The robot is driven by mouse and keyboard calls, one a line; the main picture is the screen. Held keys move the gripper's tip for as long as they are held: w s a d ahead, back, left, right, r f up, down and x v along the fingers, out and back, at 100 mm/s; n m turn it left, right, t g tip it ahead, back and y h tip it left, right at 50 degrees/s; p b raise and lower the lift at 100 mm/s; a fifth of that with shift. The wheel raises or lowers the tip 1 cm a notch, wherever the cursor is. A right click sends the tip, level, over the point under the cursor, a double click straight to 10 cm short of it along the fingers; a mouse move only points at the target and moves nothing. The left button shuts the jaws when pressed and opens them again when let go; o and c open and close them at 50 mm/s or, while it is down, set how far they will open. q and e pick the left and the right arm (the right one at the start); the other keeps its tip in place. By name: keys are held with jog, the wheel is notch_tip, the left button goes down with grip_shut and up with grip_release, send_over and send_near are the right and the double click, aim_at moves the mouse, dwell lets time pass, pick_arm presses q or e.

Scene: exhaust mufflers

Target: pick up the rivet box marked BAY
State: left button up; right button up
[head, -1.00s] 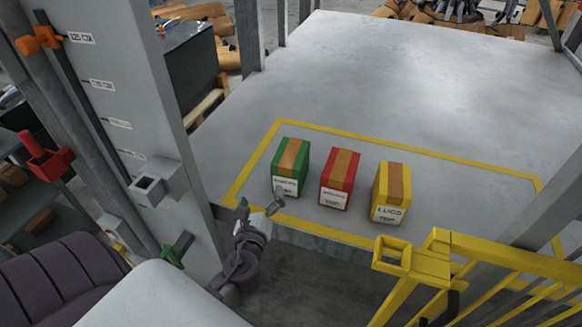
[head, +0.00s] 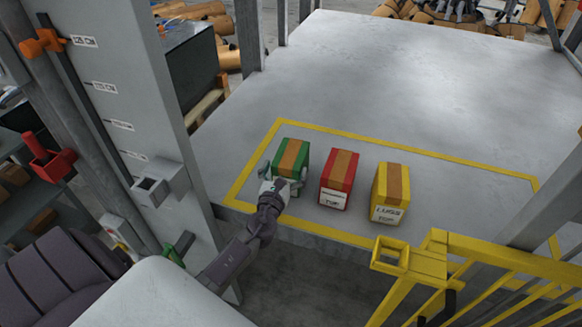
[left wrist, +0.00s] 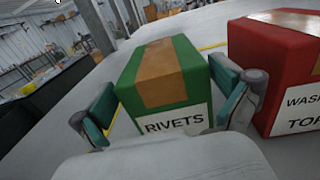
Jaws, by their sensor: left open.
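The green box (head: 290,157) with a brown tape strip stands upright on the grey platform. In the left wrist view its label (left wrist: 176,122) reads RIVETS; any line below that is hidden behind my gripper's body. My left gripper (head: 283,180) is open at the box's near side. In the left wrist view one finger (left wrist: 97,115) is on the left of the green box and the other (left wrist: 240,95) is on its right, between it and the red box. Whether they touch it I cannot tell. My right gripper is not in view.
A red box (head: 338,178), its label ending in TOP, stands close right of the green one. A yellow box (head: 391,192) marked LUGS stands farther right. A yellow railing (head: 440,265) is at front right. The platform behind the boxes is clear.

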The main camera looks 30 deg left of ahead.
aim_at(289, 161)
pick_arm(q)
jog(key=x, duration=0.3)
jog(key=shift+w+f, duration=0.15)
jog(key=shift+w, duration=0.15)
jog(key=shift+s, duration=0.1)
jog(key=shift+c, duration=0.2)
jog(key=c, duration=1.3)
jog(key=shift+c, duration=0.8)
